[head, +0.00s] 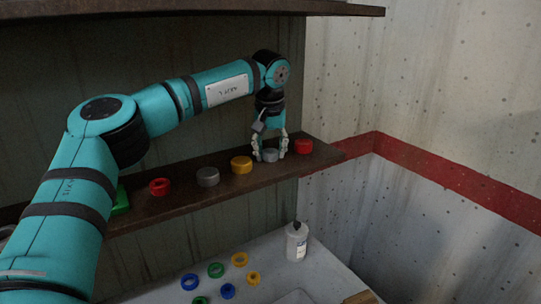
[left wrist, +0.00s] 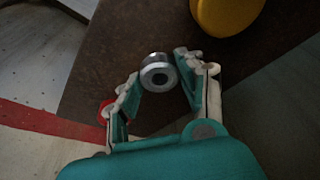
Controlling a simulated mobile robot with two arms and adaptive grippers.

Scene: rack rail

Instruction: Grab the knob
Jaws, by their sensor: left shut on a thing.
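The knob, a small silver-grey round piece (head: 270,155), sits near the right end of a dark brown shelf (head: 326,154). My left gripper (head: 269,152) reaches down over it with one finger on each side and is shut on it. In the left wrist view the knob (left wrist: 157,72) shows a metal rim and a dark central hole, between the fingertips of my left gripper (left wrist: 160,75). The knob appears to be still at shelf level. My right gripper is not in view.
A red round piece (head: 304,146) stands just right of the knob. A yellow one (head: 241,165), a grey one (head: 208,177) and a red ring (head: 159,187) stand to the left. Below, a pale table (head: 315,278) holds several coloured rings and a white bottle (head: 297,243).

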